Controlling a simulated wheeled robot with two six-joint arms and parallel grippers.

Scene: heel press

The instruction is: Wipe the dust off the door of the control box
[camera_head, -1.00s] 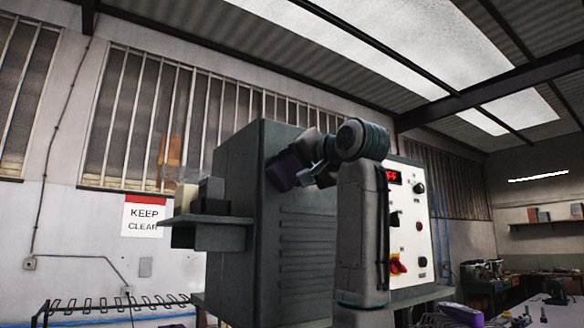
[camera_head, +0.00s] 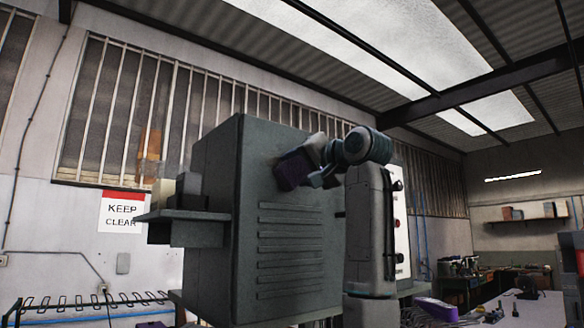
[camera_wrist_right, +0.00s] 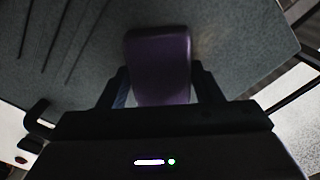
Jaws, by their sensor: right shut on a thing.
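The control box (camera_head: 215,215) is a tall grey-green cabinet. Its door (camera_head: 290,230) has horizontal louvres low down. My right gripper (camera_head: 316,150) is shut on a purple block (camera_head: 293,169), held at the upper part of the door. In the right wrist view, the gripper (camera_wrist_right: 160,88) has its fingers on either side of the purple block (camera_wrist_right: 160,55), with the grey door (camera_wrist_right: 80,50) behind. A faint brownish patch shows on the door beside the block in that view. I cannot tell whether the block touches the door. My left gripper is not in view.
A shelf (camera_head: 185,216) with small boxes juts from the left side of the cabinet. A white panel (camera_head: 401,230) with knobs is mostly hidden behind my right arm. Another purple thing (camera_head: 436,309) lies at the lower right. A workbench (camera_head: 510,308) stands further right.

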